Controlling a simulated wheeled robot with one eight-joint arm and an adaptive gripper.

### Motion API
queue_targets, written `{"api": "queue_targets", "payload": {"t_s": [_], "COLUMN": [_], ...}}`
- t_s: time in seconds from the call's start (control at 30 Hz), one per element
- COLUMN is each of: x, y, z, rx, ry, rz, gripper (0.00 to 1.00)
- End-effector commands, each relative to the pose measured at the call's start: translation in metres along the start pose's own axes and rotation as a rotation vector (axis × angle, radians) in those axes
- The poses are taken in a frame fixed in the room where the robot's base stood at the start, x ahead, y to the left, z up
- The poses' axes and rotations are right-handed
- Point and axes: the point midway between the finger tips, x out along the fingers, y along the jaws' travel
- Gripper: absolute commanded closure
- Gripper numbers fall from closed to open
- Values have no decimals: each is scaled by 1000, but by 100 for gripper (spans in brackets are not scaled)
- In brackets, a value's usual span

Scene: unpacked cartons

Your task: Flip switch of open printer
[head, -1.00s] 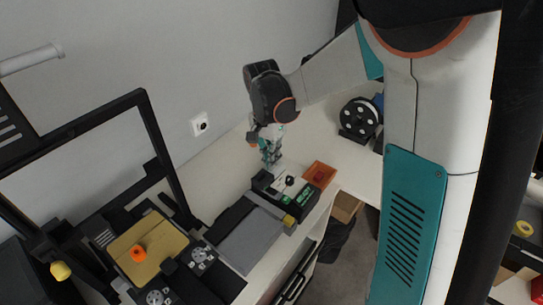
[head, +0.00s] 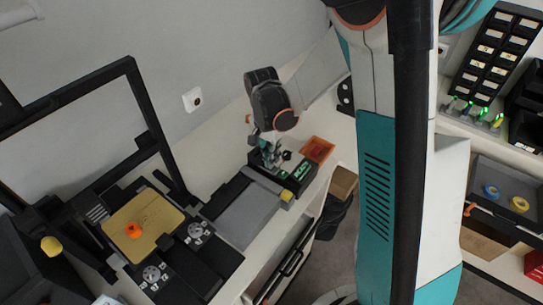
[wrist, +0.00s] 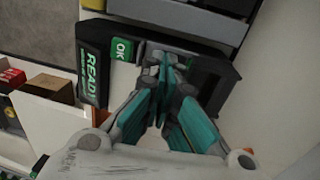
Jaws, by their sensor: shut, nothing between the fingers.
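An open-frame printer with a black gantry (head: 140,105) and a gold bed (head: 143,222) stands at the left in the head view. To its right is a flat grey unit (head: 243,214) with a dark control panel at its far end. In the wrist view the panel (wrist: 203,88) shows a green READY label (wrist: 93,78) and a green OK label (wrist: 122,49). My gripper (head: 270,162) is shut and empty over the panel; its teal fingers (wrist: 163,70) meet close to the pale panel face. They cover part of it, so I cannot make out a switch or tell contact.
An orange tray (head: 317,150) lies beyond the panel on the white bench. A wall socket (head: 192,100) is behind. An orange piece (head: 133,230) sits on the gold bed. At the right are shelves with labelled dark drawers (head: 497,50) and a dark bin (head: 510,190) with tape rolls.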

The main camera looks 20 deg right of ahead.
Motion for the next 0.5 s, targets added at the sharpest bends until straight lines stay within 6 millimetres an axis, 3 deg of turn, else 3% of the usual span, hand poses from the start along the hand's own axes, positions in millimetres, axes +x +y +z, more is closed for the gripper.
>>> {"api": "queue_targets", "payload": {"t_s": [0.2, 0.5], "x": [9, 8], "y": [4, 2], "z": [0, 0], "rx": [3, 0], "ry": [-1, 0], "rz": [-75, -79], "gripper": [100, 100]}}
